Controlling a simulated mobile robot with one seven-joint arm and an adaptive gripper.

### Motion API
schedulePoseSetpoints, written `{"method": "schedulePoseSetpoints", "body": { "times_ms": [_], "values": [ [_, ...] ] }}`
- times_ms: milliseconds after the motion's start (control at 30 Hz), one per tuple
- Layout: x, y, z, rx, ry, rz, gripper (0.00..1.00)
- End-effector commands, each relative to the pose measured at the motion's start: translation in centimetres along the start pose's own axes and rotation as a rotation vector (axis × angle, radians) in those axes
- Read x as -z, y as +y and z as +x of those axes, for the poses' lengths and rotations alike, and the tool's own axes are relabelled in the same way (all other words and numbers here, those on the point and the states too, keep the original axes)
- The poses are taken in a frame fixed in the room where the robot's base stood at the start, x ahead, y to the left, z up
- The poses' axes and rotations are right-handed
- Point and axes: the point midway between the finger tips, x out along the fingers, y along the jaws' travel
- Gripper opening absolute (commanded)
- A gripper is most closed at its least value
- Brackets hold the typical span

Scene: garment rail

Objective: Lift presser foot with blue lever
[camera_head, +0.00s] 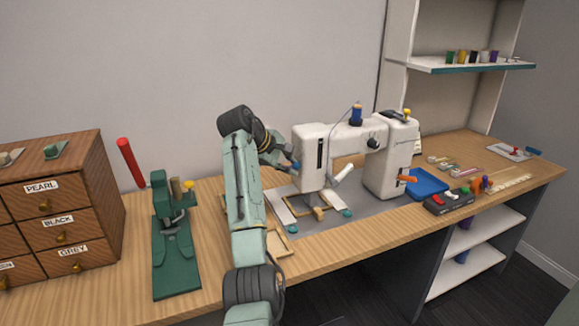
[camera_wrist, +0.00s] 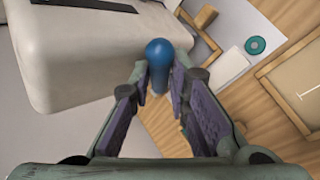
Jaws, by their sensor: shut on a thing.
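The white sewing machine (camera_head: 312,152) stands on a grey mat on the wooden bench, and its head also fills the upper left of the wrist view (camera_wrist: 85,50). The blue lever (camera_wrist: 158,58) shows in the wrist view as a rounded blue knob beside the machine head, between the tips of my gripper (camera_wrist: 157,85). The fingers are closed in on the knob's sides. In the head view my gripper (camera_head: 288,164) is at the left side of the machine head, partly hidden by my arm. The presser foot is too small to make out.
A green press (camera_head: 175,250) stands left of my arm, near a wooden drawer cabinet (camera_head: 55,210). Wooden frames (camera_head: 277,245) lie by the machine. A blue tray (camera_head: 428,184), a dark box (camera_head: 448,202) and small items are at right. A shelf (camera_head: 470,66) rises behind.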

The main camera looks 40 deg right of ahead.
Motion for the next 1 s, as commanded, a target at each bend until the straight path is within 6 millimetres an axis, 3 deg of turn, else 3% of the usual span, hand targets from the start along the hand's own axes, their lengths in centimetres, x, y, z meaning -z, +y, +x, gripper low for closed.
{"method": "schedulePoseSetpoints", "body": {
  "times_ms": [367,400,633,1000],
  "values": [
    [-0.04,-0.01,0.05,0.003,-0.004,-0.007,0.00],
    [-0.04,-0.01,0.04,0.003,-0.004,-0.007,0.19],
    [-0.02,0.04,0.00,0.001,-0.003,-0.005,0.35],
    [0.01,0.10,-0.29,-0.001,-0.001,-0.003,0.36]
  ]
}}
